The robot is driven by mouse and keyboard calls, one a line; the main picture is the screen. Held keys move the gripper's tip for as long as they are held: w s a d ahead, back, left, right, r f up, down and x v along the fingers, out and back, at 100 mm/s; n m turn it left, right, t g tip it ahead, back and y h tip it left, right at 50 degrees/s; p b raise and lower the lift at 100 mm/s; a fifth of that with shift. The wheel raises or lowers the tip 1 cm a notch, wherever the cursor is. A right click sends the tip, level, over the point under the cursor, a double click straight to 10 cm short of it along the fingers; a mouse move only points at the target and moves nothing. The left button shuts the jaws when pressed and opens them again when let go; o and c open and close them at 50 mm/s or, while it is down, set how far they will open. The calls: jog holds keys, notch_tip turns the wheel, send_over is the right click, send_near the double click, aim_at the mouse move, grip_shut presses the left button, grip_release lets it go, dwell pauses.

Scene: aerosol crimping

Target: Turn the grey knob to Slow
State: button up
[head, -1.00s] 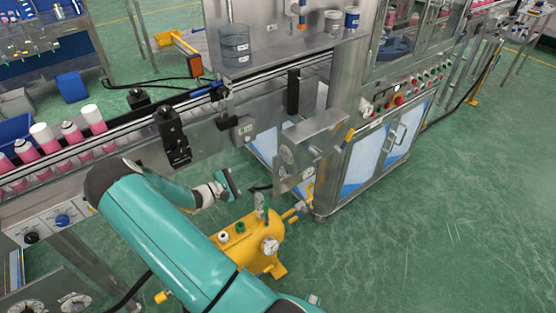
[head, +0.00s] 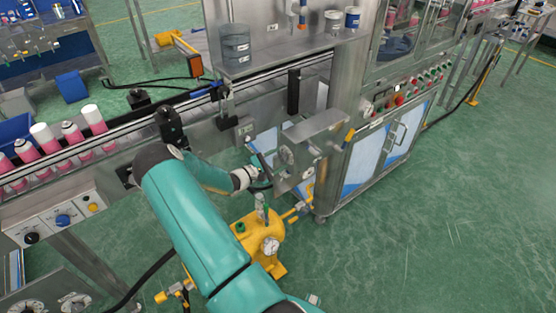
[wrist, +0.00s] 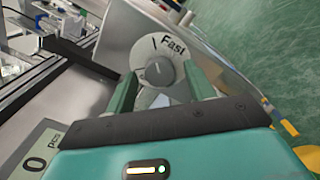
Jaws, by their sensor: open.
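The grey knob (wrist: 158,71) sits on a round white dial in the wrist view. The word "Fast" and a dark tick show above it; no "Slow" label is visible. In the head view, the dial (head: 287,154) is on the face of a metal box (head: 318,137). My gripper (wrist: 160,84) is open, with one finger on each side of the knob in the wrist view. I cannot tell whether the fingers touch it. In the head view my gripper (head: 264,167) is just left of the dial, in front of the box.
A grey counter display (wrist: 38,158) reading "0 pcs" shows at the lower left of the wrist view. A yellow tank (head: 262,238) with a gauge stands below my arm. The conveyor (head: 120,150) with pink cans runs behind it. Green floor is free at right.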

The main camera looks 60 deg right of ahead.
jog(key=shift+s+d, duration=0.1)
jog(key=shift+d, duration=0.1)
jog(key=shift+c, duration=0.2)
jog(key=c, duration=0.9)
jog(key=shift+c, duration=0.2)
